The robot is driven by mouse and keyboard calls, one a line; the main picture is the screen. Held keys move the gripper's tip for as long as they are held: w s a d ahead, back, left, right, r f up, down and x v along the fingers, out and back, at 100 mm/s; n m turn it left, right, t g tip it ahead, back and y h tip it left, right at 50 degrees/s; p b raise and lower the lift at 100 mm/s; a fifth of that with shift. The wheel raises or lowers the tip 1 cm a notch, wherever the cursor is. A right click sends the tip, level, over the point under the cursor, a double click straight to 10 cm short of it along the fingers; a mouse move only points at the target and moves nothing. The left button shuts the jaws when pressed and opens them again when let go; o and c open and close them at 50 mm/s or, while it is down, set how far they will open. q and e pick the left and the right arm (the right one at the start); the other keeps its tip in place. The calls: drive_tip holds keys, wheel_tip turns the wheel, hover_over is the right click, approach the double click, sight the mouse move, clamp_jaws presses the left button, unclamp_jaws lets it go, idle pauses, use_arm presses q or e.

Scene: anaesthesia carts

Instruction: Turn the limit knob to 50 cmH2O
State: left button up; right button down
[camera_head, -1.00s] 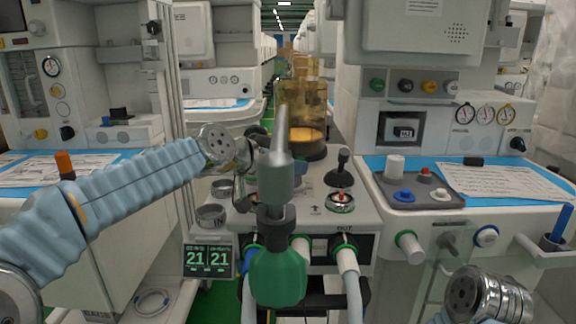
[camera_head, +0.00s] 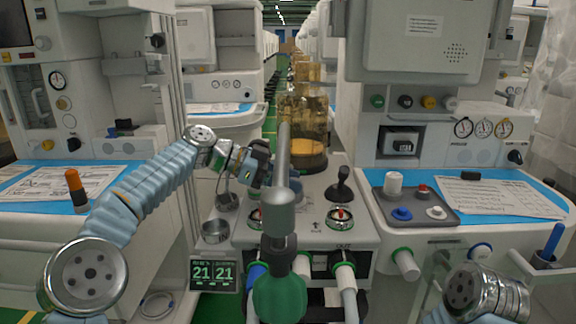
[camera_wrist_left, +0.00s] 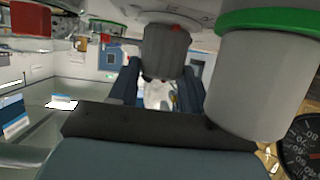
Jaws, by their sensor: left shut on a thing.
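The limit knob appears to be the grey ribbed knob (camera_wrist_left: 166,50) with a small red mark in the left wrist view. My left gripper (camera_wrist_left: 160,84) is shut on it, with a dark blue finger on each side. In the head view my left gripper (camera_head: 259,164) is over the back left of the middle cart's top, partly behind the upright grey post. The knob is hidden there, and no scale value for it can be read. Of my right arm only the metal wrist shows at the bottom right; its gripper is out of view.
The grey post (camera_head: 282,160) with a green bag (camera_head: 279,298) stands in front of the middle cart. A black lever (camera_head: 342,186) and amber canister (camera_head: 303,125) are close by. In the left wrist view a thick grey cylinder (camera_wrist_left: 260,85) and a dial (camera_wrist_left: 301,148) crowd the right side.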

use_arm(q)
drive_tip(key=shift+w+m+g+p, duration=0.1)
drive_tip(key=shift+m+g+p, duration=0.55)
drive_tip(key=shift+g, duration=0.25)
drive_tip(key=shift+m, duration=0.25)
drive_tip(key=o, duration=1.1)
drive_tip(key=shift+c, duration=0.2)
